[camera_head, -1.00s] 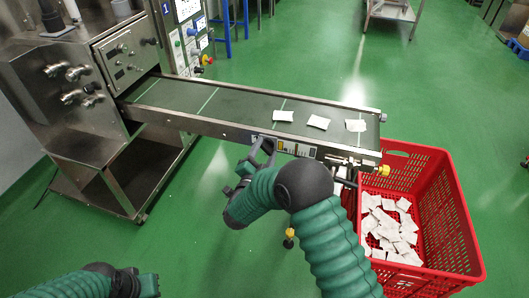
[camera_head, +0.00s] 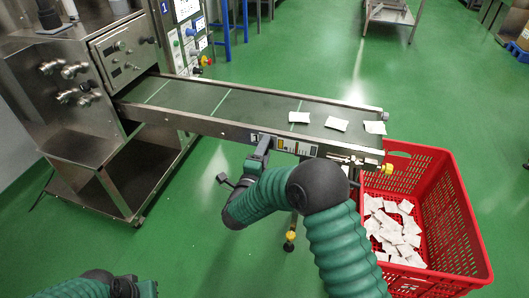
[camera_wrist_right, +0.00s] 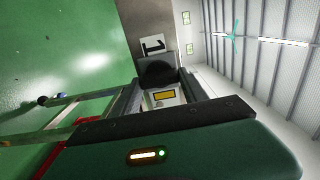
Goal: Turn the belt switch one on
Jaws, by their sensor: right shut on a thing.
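The belt switch one shows in the right wrist view as a dark round knob (camera_wrist_right: 158,74) beside a white label marked 1 (camera_wrist_right: 155,45). It sits on the near side of the conveyor (camera_head: 190,119); in the head view my gripper hides the knob. My right gripper (camera_head: 262,146) is at that side panel, its fingers shut on the knob. The fingers (camera_wrist_right: 156,92) also show in the right wrist view. My left gripper (camera_head: 147,288) is at the bottom edge, partly cut off, and its jaws cannot be made out.
Several teabags (camera_head: 336,124) lie on the belt near its right end. A red crate (camera_head: 455,215) with many teabags stands below that end. A steel machine (camera_head: 75,140) stands at the left. Green floor is free in front of the conveyor.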

